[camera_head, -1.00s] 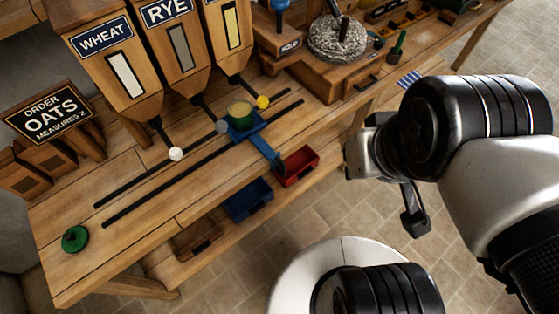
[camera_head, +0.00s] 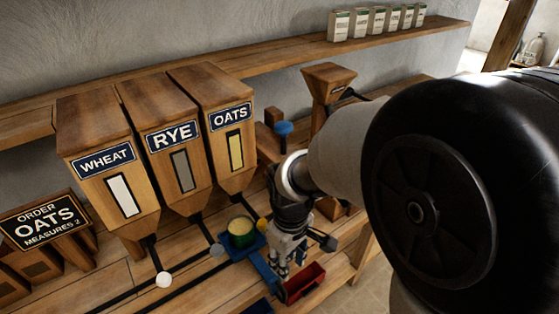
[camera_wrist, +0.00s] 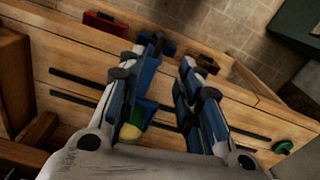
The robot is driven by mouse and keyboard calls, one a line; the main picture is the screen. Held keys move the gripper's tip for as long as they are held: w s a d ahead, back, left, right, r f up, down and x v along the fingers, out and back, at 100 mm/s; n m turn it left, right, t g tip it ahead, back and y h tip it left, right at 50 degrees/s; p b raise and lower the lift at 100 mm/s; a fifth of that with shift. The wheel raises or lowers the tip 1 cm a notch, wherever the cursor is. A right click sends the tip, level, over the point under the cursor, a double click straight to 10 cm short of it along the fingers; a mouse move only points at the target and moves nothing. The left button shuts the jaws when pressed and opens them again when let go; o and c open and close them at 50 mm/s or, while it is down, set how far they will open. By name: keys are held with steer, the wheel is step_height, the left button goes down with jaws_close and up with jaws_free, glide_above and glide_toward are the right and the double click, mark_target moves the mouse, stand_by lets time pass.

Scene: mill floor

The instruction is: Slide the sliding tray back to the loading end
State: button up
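The blue sliding tray (camera_head: 262,262) sits on two dark rails at the right part of the bench, with its arm reaching to the bench's front edge. A green cup (camera_head: 240,232) holding pale yellow grain stands on it; the cup also shows in the wrist view (camera_wrist: 131,131), partly behind my left finger. My gripper (camera_head: 291,268) points down beside the tray's arm, on its right in the head view. In the wrist view my gripper (camera_wrist: 173,52) has its two fingers apart. Whether a finger touches the tray is hidden.
A red bin (camera_head: 303,282) is close by at the bench front; it also shows in the wrist view (camera_wrist: 105,23). The wheat, rye and oats hoppers (camera_head: 226,118) stand behind the rails. A green disc (camera_wrist: 283,147) lies at one rail end. The rails between look clear.

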mark_target(284, 292)
steer(key=f+b, duration=0.2)
steer(key=f, duration=0.4)
steer(key=f+b, duration=0.2)
steer(key=f, duration=0.4)
steer(key=f+b, duration=0.2)
steer(key=f, duration=0.4)
steer(key=shift+w+a+f, duration=0.1)
steer(key=shift+a+f, duration=0.2)
steer(key=shift+f, duration=0.1)
jaws_close()
